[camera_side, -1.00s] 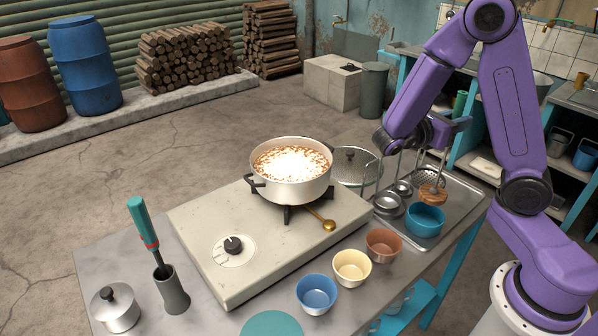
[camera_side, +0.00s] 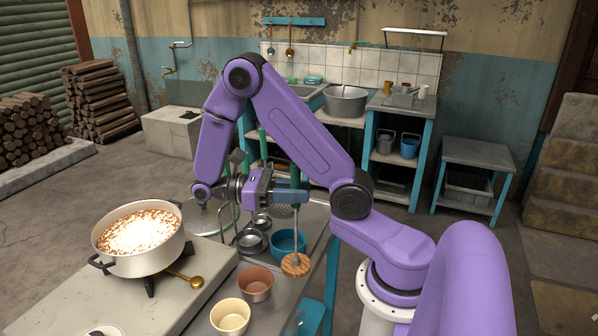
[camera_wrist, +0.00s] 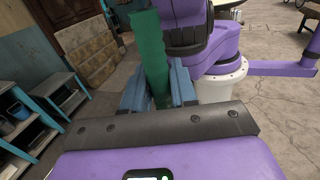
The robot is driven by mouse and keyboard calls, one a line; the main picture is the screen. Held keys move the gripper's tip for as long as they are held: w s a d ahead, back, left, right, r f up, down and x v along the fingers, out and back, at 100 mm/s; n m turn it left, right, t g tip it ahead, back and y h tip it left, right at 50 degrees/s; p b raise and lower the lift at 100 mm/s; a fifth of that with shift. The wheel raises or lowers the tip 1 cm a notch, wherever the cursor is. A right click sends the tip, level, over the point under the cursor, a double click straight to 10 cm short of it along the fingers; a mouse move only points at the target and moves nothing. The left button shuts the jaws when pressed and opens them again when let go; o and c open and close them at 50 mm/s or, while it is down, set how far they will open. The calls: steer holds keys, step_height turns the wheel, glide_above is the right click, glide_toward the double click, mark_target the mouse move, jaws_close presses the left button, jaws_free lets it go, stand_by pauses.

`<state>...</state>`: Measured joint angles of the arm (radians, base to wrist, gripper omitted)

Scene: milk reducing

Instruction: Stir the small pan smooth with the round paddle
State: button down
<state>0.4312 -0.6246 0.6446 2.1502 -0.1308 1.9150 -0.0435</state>
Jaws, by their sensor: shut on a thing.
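My gripper (camera_side: 292,190) is shut on the green handle of the round paddle. The handle (camera_wrist: 150,55) also shows between the blue fingers in the wrist view. A white two-handled pan (camera_side: 150,262) stands on the burner, full of bright white liquid (camera_side: 140,232) with brown patches round the rim. The disc is well to the right of this pan, apart from it.
Small steel pans (camera_side: 249,241) sit on the metal tray beside the teal bowl. A brass ladle (camera_side: 186,279) lies by the burner.

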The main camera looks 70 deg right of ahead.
steer(key=w+a+r+m+t+y, duration=0.15)
steer(key=w+a+m+y, duration=0.35)
steer(key=a+m+y, duration=0.6)
steer(key=w+a+r+m+t+y, duration=0.8)
steer(key=w+r+t+y, duration=0.4)
steer(key=w, duration=0.2)
steer(key=w+d+r+m+t, duration=0.1)
steer(key=w+d+m+t, duration=0.2)
steer(key=w, duration=0.5)
steer(key=w+d+r+m+t, duration=0.15)
steer(key=w+t, duration=0.25)
steer(key=w, duration=0.4)
step_height(320, 180, down, 8)
steer(key=shift+d, duration=0.3)
steer(key=shift+f, duration=0.1)
steer(key=shift+a, duration=0.1)
